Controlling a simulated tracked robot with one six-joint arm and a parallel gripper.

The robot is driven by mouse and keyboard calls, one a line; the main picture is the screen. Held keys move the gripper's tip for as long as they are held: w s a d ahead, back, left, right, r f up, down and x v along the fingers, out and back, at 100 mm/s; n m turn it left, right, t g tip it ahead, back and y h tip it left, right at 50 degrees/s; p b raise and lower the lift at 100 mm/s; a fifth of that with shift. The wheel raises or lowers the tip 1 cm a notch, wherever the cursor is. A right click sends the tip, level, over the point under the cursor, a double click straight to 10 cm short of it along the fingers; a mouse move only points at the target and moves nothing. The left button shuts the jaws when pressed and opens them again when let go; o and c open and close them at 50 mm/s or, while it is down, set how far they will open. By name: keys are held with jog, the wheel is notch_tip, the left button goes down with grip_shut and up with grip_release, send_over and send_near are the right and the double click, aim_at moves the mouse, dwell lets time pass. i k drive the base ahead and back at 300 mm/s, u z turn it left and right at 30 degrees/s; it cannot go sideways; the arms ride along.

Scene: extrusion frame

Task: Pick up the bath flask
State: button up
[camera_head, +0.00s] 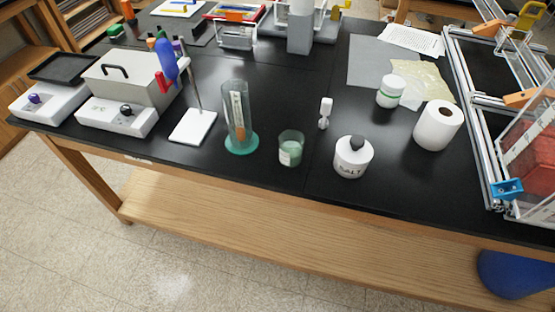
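I cannot single out a bath flask for certain. A lidded metal water bath (125,85) with a black handle and a white control front stands at the left of the black bench. A blue, bottle-like thing (166,58) is beside its right rear side, next to a red clamp (167,82) on a rod stand with a white base (193,127). Whether the blue thing is held by the clamp is unclear. The bath's inside is hidden by its lid. My gripper is not in view.
A glass cylinder (236,108) on a green foot, a beaker (290,149), a salt jar (352,158), a white jar (391,91) and a paper roll (439,125) stand on the bench (262,88). An extrusion frame (470,115) bounds the right. A hotplate (48,98) is far left.

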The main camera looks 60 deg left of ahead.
aim_at(290, 141)
jog(key=u, duration=0.05)
jog(key=k, duration=1.6)
jog(key=u, duration=1.9)
jog(key=i, duration=1)
jog(key=u, duration=0.05)
